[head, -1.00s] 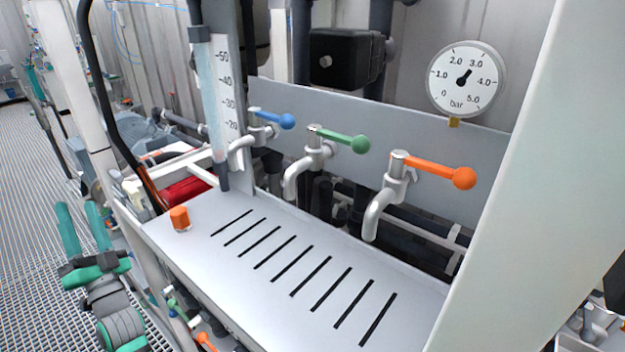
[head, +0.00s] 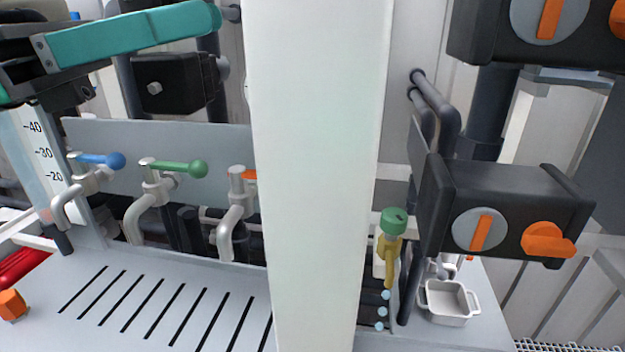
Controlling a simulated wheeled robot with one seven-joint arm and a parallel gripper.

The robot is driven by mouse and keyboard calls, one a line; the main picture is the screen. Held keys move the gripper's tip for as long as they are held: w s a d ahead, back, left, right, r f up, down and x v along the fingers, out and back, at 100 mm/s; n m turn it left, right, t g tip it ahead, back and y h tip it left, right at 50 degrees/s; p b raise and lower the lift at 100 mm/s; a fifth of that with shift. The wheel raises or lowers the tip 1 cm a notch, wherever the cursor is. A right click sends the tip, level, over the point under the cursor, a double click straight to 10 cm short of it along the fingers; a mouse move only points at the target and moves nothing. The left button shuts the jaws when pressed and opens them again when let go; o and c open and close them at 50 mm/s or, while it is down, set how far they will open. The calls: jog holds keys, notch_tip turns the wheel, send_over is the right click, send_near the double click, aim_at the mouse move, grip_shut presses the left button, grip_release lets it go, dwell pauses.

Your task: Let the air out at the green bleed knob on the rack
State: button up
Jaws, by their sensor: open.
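The green knob (head: 394,218) is a short round cap on a yellow fitting (head: 390,262). It stands just right of the white post, beside a dark box. My gripper (head: 205,16) is at the upper left, raised and pointing right. One teal finger shows clearly, and the other is mostly hidden or out of frame. The gripper is open with nothing seen in it, well apart from the green knob and to its left. A separate tap with a green lever (head: 181,167) sits on the panel below the gripper.
A wide white post (head: 318,180) stands between my gripper and the green knob. Dark boxes with orange knobs (head: 515,212) crowd the knob's right. A small white tray (head: 449,318) lies below. Taps with blue (head: 101,160) and orange levers line the left panel.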

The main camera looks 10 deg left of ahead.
jog(key=d+f+g+y, duration=0.2)
jog(key=d+f+y, duration=0.2)
jog(key=d, duration=0.3)
jog(key=m+g+y, duration=0.1)
jog(key=g+y, duration=0.2)
jog(key=y, duration=0.3)
send_near(390, 213)
jog(key=x, duration=0.8)
jog(key=shift+d+f, duration=0.15)
jog(key=shift+c, duration=0.4)
jog(key=c, duration=1)
